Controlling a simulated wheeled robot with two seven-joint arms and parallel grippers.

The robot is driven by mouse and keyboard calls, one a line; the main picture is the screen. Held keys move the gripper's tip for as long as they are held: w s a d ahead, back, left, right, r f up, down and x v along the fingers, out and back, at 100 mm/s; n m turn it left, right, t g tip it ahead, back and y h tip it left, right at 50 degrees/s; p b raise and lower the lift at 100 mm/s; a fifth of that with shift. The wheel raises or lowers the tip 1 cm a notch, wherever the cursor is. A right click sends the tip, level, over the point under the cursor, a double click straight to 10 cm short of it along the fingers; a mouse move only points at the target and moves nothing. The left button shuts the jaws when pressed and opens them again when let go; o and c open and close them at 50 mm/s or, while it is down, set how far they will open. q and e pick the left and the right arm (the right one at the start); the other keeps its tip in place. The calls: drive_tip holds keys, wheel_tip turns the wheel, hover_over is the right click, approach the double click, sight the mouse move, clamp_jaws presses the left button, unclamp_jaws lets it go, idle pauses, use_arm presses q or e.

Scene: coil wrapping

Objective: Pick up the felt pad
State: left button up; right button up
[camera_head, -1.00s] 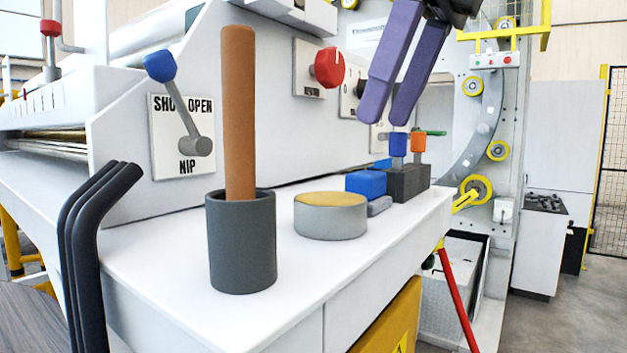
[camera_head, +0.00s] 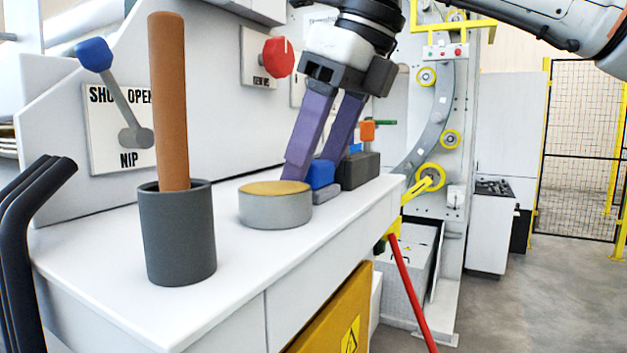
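The felt pad looks to be the blue block with a grey underside (camera_head: 321,173), lying on the white bench top beside a round grey tin. My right gripper (camera_head: 309,171) reaches down from above with two purple fingers. The fingers are spread apart, one tip at the left side of the blue block, between it and the tin. The other tip is partly hidden behind the block. I cannot tell whether either finger touches it. My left gripper is not in view.
The grey tin with a tan top (camera_head: 275,205) stands close left of the fingers. A dark grey block (camera_head: 360,171) with small blue and orange-topped pieces is close right. A dark cup (camera_head: 178,240) holds a tall brown rod (camera_head: 170,100). The white bench (camera_head: 240,262) is clear in front.

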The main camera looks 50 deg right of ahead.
sight(314, 161)
drive_tip(key=c, duration=0.8)
drive_tip(key=shift+r, duration=0.15)
drive_tip(key=shift+r, duration=4.9)
drive_tip(key=shift+o, duration=1.4)
drive_tip(key=shift+c, duration=1)
